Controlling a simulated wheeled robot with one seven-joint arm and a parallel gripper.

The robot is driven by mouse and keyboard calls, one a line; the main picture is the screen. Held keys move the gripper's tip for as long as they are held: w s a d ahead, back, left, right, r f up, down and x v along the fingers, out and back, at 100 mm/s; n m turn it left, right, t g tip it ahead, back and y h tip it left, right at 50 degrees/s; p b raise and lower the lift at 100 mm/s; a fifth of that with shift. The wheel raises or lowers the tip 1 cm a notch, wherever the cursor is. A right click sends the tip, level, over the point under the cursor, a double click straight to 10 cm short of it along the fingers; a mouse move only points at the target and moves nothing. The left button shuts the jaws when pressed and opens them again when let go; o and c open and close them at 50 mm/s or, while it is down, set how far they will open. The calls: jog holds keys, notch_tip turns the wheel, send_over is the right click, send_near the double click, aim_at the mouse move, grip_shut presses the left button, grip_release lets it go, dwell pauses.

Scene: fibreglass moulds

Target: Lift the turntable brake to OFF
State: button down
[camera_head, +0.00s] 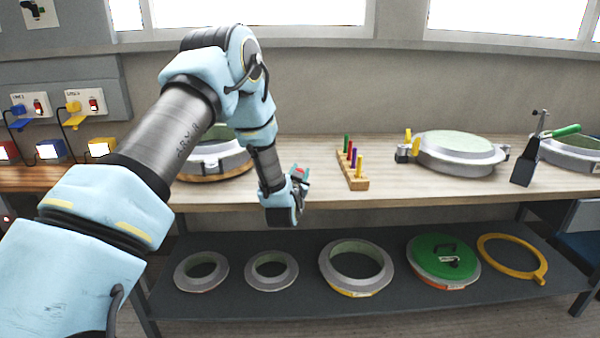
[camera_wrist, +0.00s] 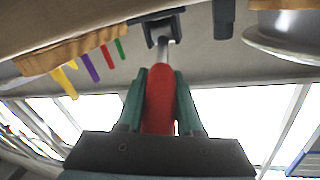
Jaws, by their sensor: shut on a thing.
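The brake lever has a red grip (camera_wrist: 158,105), a short metal rod (camera_wrist: 168,50) and a dark bracket (camera_wrist: 160,28) at the bench. My gripper (camera_wrist: 161,75) is shut on the red grip, with one green finger on each side of it. In the head view, my gripper (camera_head: 298,184) is at the bench's front edge, and a bit of red (camera_head: 300,171) shows at it. The turntable (camera_head: 212,176) with a grey mould (camera_head: 220,157) stands to the left, partly hidden behind my arm. No OFF marking can be read.
A wooden block (camera_head: 352,178) with coloured pegs stands right of my gripper on the bench (camera_head: 400,187). A round mould (camera_head: 458,155) and a green-handled tool (camera_head: 565,131) are farther right. Ring moulds (camera_head: 355,268) and a green lid (camera_head: 443,262) lie on the lower shelf.

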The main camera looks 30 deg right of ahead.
jog(key=shift+w+d+r+g+y+p, duration=0.2)
jog(key=shift+w+r+g+y+p, duration=0.2)
jog(key=shift+r+g+p, duration=0.35)
jog(key=g+y+p, duration=0.1)
jog(key=w+n+g+p, duration=0.1)
jog(key=p, duration=0.1)
jog(key=shift+w+d+r+g+y, duration=0.3)
jog(key=shift+d+r+g+y, duration=0.05)
jog(key=shift+d+y, duration=0.05)
jog(key=shift+w+d+g+y+p, duration=0.3)
jog(key=shift+w+g+y+p, duration=0.5)
jog(key=shift+g, duration=0.3)
jog(key=shift+w+d+f+n+g+y+p, duration=0.2)
jog(key=shift+w+g+y+p, duration=0.2)
jog(key=shift+g, duration=0.3)
jog(key=shift+w+d+f+n+g+y+p, duration=0.15)
jog(key=shift+w+n+g+y+p, duration=0.15)
jog(key=shift+g, duration=0.4)
jog(key=shift+r, duration=0.1)
jog(key=c, duration=0.5)
grip_release()
jog(key=shift+c, duration=0.2)
jog(key=shift+s, duration=0.1)
jog(key=b+v, duration=0.3)
jog(key=v, duration=0.7)
jog(key=shift+a+r, duration=0.2)
jog(key=shift+r, duration=0.05)
